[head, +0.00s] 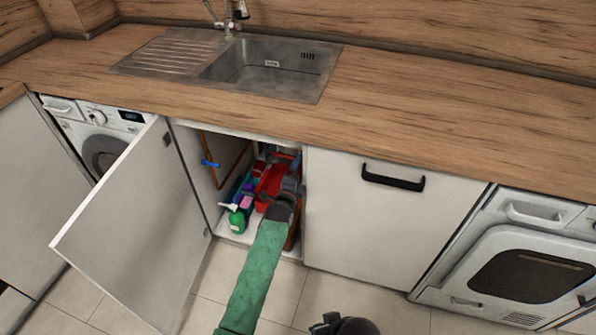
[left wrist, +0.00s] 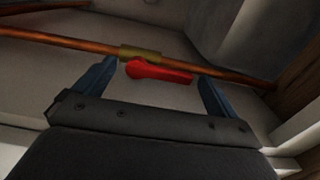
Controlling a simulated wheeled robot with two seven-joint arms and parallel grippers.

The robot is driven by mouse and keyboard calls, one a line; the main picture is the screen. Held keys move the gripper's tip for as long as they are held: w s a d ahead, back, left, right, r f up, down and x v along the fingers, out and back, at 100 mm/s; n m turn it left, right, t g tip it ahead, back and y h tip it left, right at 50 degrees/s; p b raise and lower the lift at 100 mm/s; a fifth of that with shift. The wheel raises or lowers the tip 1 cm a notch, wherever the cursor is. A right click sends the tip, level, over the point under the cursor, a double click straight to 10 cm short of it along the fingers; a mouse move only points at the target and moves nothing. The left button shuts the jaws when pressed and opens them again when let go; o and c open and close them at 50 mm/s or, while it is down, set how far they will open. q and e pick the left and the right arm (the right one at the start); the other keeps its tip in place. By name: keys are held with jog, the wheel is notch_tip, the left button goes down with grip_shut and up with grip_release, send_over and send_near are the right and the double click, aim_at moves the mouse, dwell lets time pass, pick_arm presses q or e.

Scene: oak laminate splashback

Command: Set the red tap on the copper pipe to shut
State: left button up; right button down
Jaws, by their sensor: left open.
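The red tap (left wrist: 158,71) shows in the left wrist view on a brass valve body (left wrist: 140,54) of the copper pipe (left wrist: 60,39). Its lever lies roughly along the pipe, not across it. My left gripper (head: 286,192) reaches into the open cabinet under the sink. In the left wrist view its two fingers are open, one to each side of the red lever, with nothing gripped. Whether they touch it, I cannot tell. The red tap is hidden in the head view. A dark part at the bottom edge seems to be my right gripper (head: 327,323); its jaws are unclear.
A blue tap (head: 210,164) sits on a copper pipe at the cabinet's left. A green bottle (head: 237,221) and a red container (head: 268,186) stand inside. The open door (head: 140,225) bounds the left, the closed front (head: 375,220) the right.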

pick_arm(q)
jog(key=shift+w+d, duration=0.15)
jog(key=shift+w, duration=0.2)
pick_arm(e)
jog(key=shift+r, duration=0.25)
pick_arm(q)
jog(key=shift+c, duration=0.3)
pick_arm(e)
jog(key=shift+r, duration=0.1)
